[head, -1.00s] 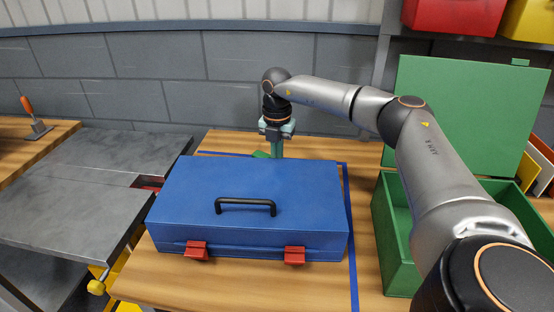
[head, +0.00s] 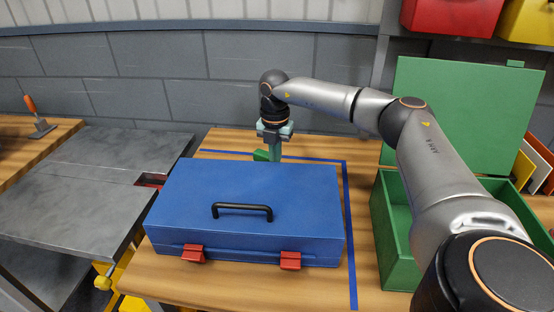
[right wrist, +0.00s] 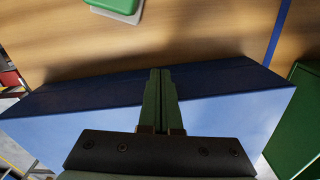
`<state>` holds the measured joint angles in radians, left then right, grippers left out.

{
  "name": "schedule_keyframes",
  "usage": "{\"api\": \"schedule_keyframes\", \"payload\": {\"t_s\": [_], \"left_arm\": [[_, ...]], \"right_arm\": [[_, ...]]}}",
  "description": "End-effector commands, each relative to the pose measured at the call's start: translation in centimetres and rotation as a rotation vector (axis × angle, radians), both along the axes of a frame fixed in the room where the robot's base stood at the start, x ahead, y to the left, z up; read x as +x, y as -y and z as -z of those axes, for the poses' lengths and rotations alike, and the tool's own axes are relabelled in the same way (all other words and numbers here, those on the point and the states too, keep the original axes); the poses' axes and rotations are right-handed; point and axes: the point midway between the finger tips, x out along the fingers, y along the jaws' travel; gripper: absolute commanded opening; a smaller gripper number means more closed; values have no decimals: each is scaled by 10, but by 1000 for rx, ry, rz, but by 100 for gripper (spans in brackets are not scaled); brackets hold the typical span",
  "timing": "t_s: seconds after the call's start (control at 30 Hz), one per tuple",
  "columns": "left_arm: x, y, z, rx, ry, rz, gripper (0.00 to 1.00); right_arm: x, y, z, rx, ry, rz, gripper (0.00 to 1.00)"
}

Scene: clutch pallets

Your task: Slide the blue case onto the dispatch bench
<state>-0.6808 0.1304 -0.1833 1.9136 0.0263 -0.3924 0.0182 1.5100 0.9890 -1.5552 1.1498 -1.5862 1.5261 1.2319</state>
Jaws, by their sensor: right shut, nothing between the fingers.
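The blue case (head: 245,190) with a black handle (head: 242,208) and two red latches lies flat and closed on the wooden bench (head: 200,285), near its left edge. My right gripper (head: 275,152) points down behind the case's far side, and the case hides its lower tips in the head view. In the right wrist view its green fingers (right wrist: 160,88) are together and empty, against or very near the case's dark far side (right wrist: 95,92). I cannot tell whether they touch it. My left gripper is not in view.
Blue tape (head: 350,240) runs behind and right of the case. A green open box (head: 395,240) stands at right. A small green object (head: 261,155) lies behind the case. A grey metal table (head: 70,185) adjoins at left, with a gap near a red part (head: 150,180).

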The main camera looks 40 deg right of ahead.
Motion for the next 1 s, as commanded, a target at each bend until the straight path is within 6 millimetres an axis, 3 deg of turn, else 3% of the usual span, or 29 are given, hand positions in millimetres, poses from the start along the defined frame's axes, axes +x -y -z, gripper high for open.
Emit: {"api": "schedule_keyframes", "payload": {"t_s": [0.4,0.6,1.0], "left_arm": [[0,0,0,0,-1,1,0],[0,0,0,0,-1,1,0],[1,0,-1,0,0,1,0]], "right_arm": [[1,0,-82,2,5,0,0],[1,0,-111,1,2,-1,0],[0,0,-120,1,0,0,0]]}}
